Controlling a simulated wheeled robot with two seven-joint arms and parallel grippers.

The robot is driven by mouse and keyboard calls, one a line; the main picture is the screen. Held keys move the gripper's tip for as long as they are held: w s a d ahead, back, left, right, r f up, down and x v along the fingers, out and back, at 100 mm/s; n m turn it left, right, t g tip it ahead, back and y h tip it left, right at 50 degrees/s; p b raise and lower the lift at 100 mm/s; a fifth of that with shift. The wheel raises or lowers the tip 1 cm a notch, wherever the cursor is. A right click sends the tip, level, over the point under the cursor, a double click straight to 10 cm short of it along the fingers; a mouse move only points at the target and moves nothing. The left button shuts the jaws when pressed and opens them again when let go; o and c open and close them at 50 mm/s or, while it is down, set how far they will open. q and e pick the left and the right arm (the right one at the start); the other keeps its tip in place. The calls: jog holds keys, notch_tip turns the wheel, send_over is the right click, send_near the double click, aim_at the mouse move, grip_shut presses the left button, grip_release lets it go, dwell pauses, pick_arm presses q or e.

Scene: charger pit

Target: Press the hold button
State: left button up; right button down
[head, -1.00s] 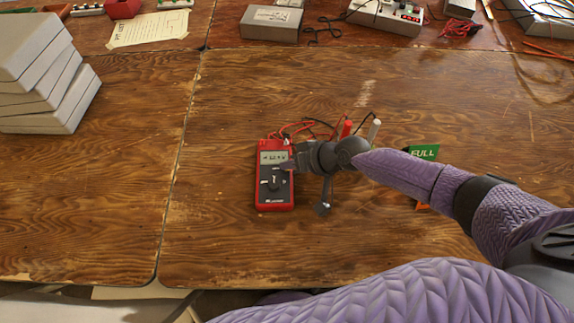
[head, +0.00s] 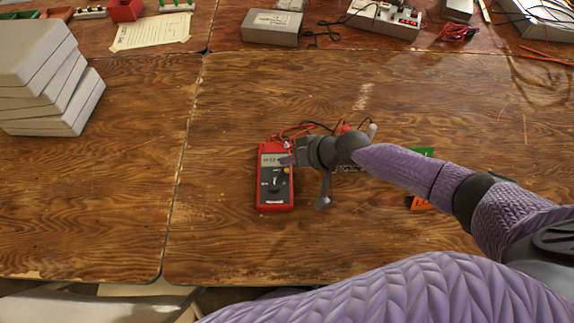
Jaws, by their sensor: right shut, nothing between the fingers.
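A red and dark grey multimeter (head: 275,190) lies on the wooden table. Its display (head: 271,160) shows small characters that I cannot read surely. A round dial (head: 274,184) sits on its face, with a small yellow button (head: 286,170) at the upper right of the dial. My right gripper (head: 286,160) is shut and empty, its tips over the right edge of the display, just above the yellow button in the picture. I cannot tell whether the tips touch the meter. No label reading hold is legible. My left gripper is not in view.
Red and black leads (head: 300,128) run behind my right wrist. A green card (head: 424,153) and an orange card (head: 421,203) are partly hidden by my right arm. Stacked grey boxes (head: 50,80) stand at the left; a power supply (head: 385,18) is at the back.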

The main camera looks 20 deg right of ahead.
aim_at(290, 173)
notch_tip(290, 173, up, 4)
jog(key=shift+f+p, duration=0.2)
jog(key=shift+p, duration=1.05)
jog(key=shift+f, duration=0.15)
